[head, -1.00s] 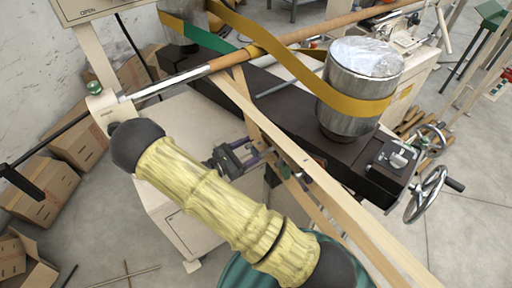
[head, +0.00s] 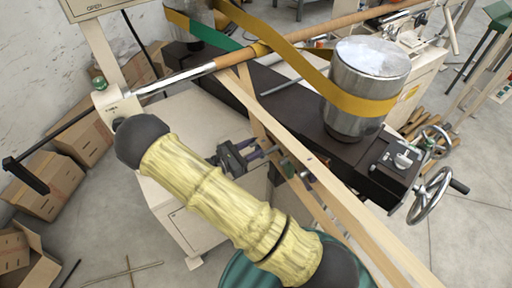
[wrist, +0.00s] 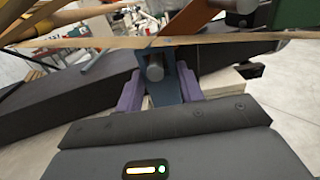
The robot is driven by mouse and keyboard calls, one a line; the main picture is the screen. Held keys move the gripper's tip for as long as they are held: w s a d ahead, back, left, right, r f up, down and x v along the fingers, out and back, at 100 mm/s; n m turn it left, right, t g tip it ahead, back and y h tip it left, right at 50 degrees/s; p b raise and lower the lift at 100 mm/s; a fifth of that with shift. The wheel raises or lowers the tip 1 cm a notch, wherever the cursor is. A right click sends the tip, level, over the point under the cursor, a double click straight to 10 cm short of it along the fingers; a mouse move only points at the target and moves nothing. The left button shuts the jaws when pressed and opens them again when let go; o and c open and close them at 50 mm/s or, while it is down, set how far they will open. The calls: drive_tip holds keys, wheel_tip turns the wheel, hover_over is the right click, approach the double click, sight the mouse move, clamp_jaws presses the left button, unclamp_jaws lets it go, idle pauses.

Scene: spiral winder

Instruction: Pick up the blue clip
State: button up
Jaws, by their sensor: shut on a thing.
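The blue clip (wrist: 184,82) is dark blue with a grey round pin. In the wrist view it stands between the two purple fingers of my gripper (wrist: 158,88), which are shut on it. Its top meets the lower edge of a pale wooden strip; I cannot tell whether it is still attached there. In the head view my gripper (head: 258,154) is beside the wooden strips, below the dark machine beam. The clip is too small and too covered to make out in the head view.
Long wooden strips (head: 345,198) run close past my gripper. Behind them are the dark beam (head: 290,112), a metal drum (head: 365,85) with a yellow belt (head: 300,65), and a handwheel (head: 430,195). Cardboard boxes (head: 45,190) stand at the left.

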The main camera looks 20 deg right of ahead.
drive_tip(key=shift+a+r+b, duration=0.15)
drive_tip(key=shift+a+b, duration=0.2)
drive_tip(key=shift+a, duration=0.05)
drive_tip(key=b+v, duration=0.3)
drive_tip(key=v, duration=1.4)
drive_tip(key=shift+s, duration=0.15)
drive_tip(key=shift+r, duration=0.2)
drive_tip(key=shift+r+p, duration=0.5)
drive_tip(key=shift+a, duration=0.2)
